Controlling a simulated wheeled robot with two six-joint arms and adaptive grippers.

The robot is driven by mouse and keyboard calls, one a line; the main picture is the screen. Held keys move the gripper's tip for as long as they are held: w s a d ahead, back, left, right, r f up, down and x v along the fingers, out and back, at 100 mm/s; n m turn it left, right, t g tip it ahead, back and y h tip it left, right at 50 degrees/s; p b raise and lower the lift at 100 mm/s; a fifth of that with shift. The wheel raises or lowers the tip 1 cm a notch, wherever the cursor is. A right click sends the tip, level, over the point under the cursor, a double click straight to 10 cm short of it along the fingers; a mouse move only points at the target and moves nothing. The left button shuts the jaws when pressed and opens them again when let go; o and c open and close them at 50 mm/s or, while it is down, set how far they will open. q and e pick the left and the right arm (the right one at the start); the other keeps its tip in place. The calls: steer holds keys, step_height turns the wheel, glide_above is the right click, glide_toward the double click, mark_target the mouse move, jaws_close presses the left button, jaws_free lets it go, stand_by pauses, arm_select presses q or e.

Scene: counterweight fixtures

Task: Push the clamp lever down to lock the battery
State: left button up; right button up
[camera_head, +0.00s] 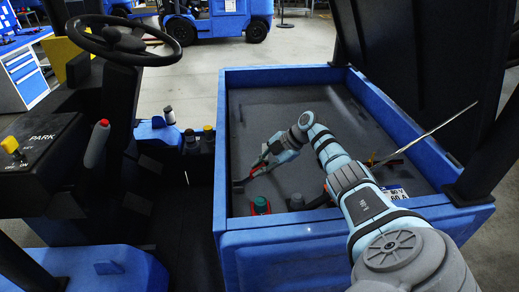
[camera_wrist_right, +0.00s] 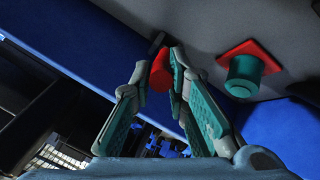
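The clamp lever shows as a thin piece with a red grip (camera_wrist_right: 161,72) between my fingertips in the right wrist view. In the head view the dark lower end of the lever (camera_head: 238,185) is near the left wall of the blue compartment, and the lever slants up to the right. My right gripper (camera_head: 265,160) reaches in from the right. In the wrist view my right gripper (camera_wrist_right: 160,75) has its fingers drawn together on both sides of the red grip. The dark grey surface (camera_head: 290,108) inside the compartment appears to be the battery top. My left gripper is out of view.
A green connector on a red plate (camera_head: 261,205) stands near the front left of the compartment; it also shows in the wrist view (camera_wrist_right: 243,72). The blue compartment wall (camera_head: 222,130) surrounds the space. A raised dark cover (camera_head: 415,70) stands at right. A steering wheel (camera_head: 118,42) is at left.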

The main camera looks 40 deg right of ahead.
steer(key=o, duration=0.3)
steer(key=shift+f, duration=0.15)
steer(key=shift+o, duration=0.4)
steer(key=shift+w+d+f, duration=0.1)
steer(key=shift+w, duration=0.1)
steer(key=v, duration=1.2)
steer(key=shift+w, duration=0.1)
steer(key=shift+c, duration=0.5)
